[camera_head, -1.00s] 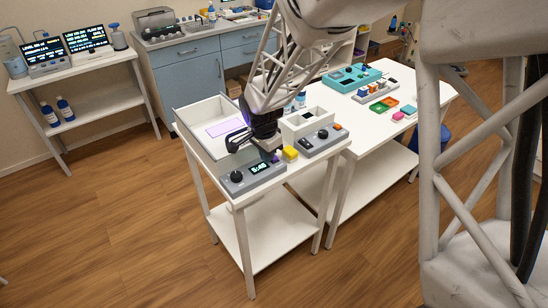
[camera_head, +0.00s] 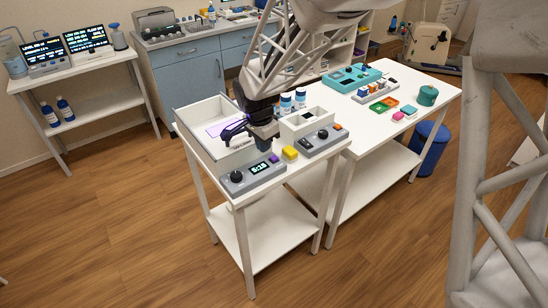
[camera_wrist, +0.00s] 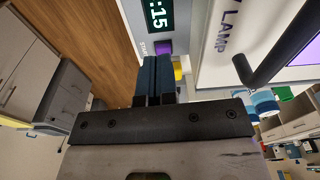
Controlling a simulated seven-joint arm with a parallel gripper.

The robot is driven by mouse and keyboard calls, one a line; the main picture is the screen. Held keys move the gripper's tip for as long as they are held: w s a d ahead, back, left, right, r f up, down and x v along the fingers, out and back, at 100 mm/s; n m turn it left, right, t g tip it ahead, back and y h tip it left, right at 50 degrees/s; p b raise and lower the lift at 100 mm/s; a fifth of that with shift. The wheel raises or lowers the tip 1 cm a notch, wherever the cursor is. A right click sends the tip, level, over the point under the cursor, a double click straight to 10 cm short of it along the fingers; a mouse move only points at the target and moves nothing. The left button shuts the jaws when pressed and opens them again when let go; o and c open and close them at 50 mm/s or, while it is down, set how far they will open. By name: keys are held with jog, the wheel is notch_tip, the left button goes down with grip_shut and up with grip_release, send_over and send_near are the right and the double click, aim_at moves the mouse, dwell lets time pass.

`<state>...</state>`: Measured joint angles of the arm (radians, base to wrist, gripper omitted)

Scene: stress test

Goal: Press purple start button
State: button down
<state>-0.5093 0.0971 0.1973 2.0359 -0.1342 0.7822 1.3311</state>
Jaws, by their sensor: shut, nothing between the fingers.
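The purple start button (camera_head: 274,159) sits at the right end of a grey control panel (camera_head: 236,187) on the white table. It also shows in the wrist view (camera_wrist: 163,47), beside the word START and the lit timer display (camera_wrist: 158,14). My gripper (camera_head: 264,149) is above and just behind the panel, apart from the button. In the wrist view my gripper's dark blue fingers (camera_wrist: 155,62) are together with nothing between them. Their tips point at the button and partly cover its lower side.
A black dial (camera_head: 237,176) stands at the panel's left. A yellow block (camera_head: 290,153) lies right of the button. A second grey panel (camera_head: 322,142) is farther right. A white open-topped lamp box (camera_head: 188,134) stands behind, its black handle (camera_wrist: 270,62) close in the wrist view.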

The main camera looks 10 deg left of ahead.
jog(key=shift+s+a+r, duration=0.1)
jog(key=shift+s+r, duration=0.05)
jog(key=shift+r, duration=1.45)
jog(key=s+d+r+n, duration=0.2)
jog(key=s+d+r, duration=0.35)
jog(key=d, duration=0.45)
jog(key=s+d+r+n, duration=0.2)
jog(key=s+d+r, duration=0.3)
jog(key=d, duration=0.4)
jog(key=s+d+n+t, duration=0.1)
jog(key=s+d+n, duration=0.1)
jog(key=s+d, duration=0.4)
jog(key=s+d+n, duration=0.2)
jog(key=s+d, duration=0.4)
jog(key=s, duration=0.7)
jog(key=shift+d+r+t+y, duration=0.15)
jog(key=shift+d+t+y, duration=0.15)
jog(key=shift+d+t, duration=0.1)
